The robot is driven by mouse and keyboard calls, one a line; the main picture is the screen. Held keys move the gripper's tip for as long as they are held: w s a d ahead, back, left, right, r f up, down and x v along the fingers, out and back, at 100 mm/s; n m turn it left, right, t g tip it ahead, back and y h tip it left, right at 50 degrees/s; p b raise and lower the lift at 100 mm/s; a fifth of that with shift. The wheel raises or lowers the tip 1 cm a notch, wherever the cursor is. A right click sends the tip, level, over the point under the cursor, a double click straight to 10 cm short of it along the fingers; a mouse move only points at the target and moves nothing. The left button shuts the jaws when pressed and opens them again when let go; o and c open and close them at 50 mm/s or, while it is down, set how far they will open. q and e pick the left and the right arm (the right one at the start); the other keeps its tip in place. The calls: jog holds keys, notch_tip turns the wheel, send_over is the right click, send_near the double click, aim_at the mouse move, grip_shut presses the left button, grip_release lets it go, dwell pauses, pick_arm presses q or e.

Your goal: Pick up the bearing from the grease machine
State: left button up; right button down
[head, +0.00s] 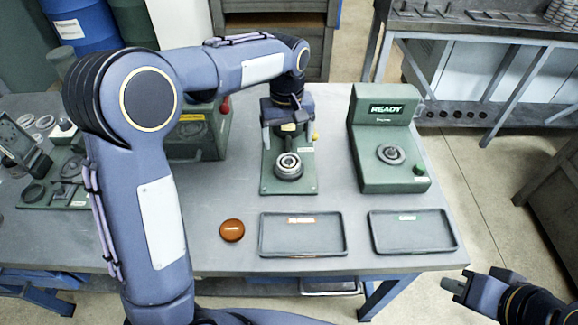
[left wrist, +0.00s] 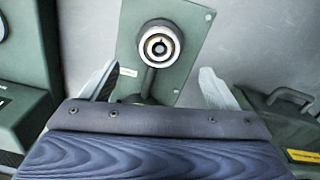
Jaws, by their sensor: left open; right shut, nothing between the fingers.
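The bearing (head: 289,162), a metal ring with a dark centre, sits on a round holder on the green base plate of the grease machine (head: 270,183). In the left wrist view the bearing (left wrist: 160,46) lies beyond my fingertips, centred between them, on the green plate (left wrist: 196,22). My left gripper (head: 288,132) is open above the machine's rear part, behind and above the bearing. In the left wrist view its fingers (left wrist: 158,84) are spread and empty, apart from the bearing. The machine's rear is partly hidden by the gripper. My right gripper (head: 453,285) is shut and empty, off the table's front right.
A green machine with a READY display (head: 390,108) stands to the right, holding a ring. Two empty grey trays (head: 303,252) (head: 412,248) and an orange-brown disc (head: 231,230) lie in front. Another green machine (head: 200,150) and a parts board (head: 50,200) stand left, partly behind my arm.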

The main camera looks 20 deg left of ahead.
aim_at(289, 162)
pick_arm(q)
jog(key=shift+w+d+f, duration=0.3)
jog(key=shift+f, duration=0.15)
jog(key=f, duration=0.5)
jog(key=f+p, duration=0.1)
jog(key=f, duration=0.1)
jog(key=shift+s+a+f, duration=0.15)
jog(key=shift+a, duration=0.1)
jog(key=c, duration=1.1)
jog(key=shift+c, duration=0.5)
